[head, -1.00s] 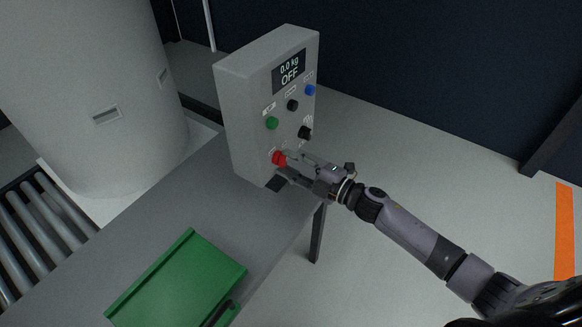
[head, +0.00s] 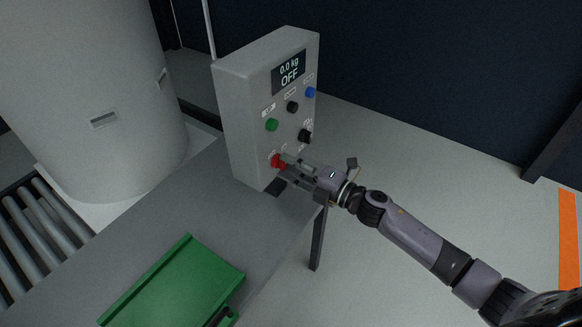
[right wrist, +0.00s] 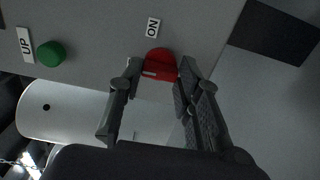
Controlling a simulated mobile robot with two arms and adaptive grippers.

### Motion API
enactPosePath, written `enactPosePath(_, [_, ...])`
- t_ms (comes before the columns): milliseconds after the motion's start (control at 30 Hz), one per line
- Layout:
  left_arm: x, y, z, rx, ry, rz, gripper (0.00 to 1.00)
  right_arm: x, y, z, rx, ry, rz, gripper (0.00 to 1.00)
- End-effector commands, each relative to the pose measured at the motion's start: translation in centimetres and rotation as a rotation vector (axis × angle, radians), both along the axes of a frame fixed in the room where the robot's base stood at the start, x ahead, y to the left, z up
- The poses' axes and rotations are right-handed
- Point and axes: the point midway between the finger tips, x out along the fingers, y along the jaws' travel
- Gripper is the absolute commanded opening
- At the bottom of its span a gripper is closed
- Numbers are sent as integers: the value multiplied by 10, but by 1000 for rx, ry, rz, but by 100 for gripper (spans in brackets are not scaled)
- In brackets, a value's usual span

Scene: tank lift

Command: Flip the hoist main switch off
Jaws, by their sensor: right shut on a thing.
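The grey hoist control box (head: 247,115) stands on the table, and its display (head: 289,72) reads "0.0 kg" and "OFF". The red main switch (head: 277,161) is low on its front face. In the right wrist view the red switch (right wrist: 159,65) is a round knob with a pale mark, below an "ON" label (right wrist: 153,27). My right gripper (head: 287,165) is at the red switch; in the right wrist view its fingers (right wrist: 158,75) are shut on it, one on each side. My left gripper is not in view.
A green button (head: 271,125), dark knobs (head: 305,135) and a blue button (head: 311,92) share the panel. A green tray (head: 175,285) lies on the table (head: 215,210). A large pale tank (head: 90,90) stands at the left by rollers (head: 35,230).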

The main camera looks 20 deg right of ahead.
Motion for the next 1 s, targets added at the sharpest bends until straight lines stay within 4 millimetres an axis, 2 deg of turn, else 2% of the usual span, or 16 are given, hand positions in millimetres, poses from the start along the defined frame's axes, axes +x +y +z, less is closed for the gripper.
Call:
enactPosePath(167, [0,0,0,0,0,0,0,-1,0,-1,-5,0,1,4])
enactPosePath(200, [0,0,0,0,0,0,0,-1,0,-1,-5,0,1,33])
enactPosePath(467, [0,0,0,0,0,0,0,0,0,-1,-3,0,1,51])
enactPosePath(800, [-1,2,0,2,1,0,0,-1,-1,-1,-1,0,1,52])
enactPosePath(1000, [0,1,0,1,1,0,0,-20,-15,-2,-3,3,1,52])
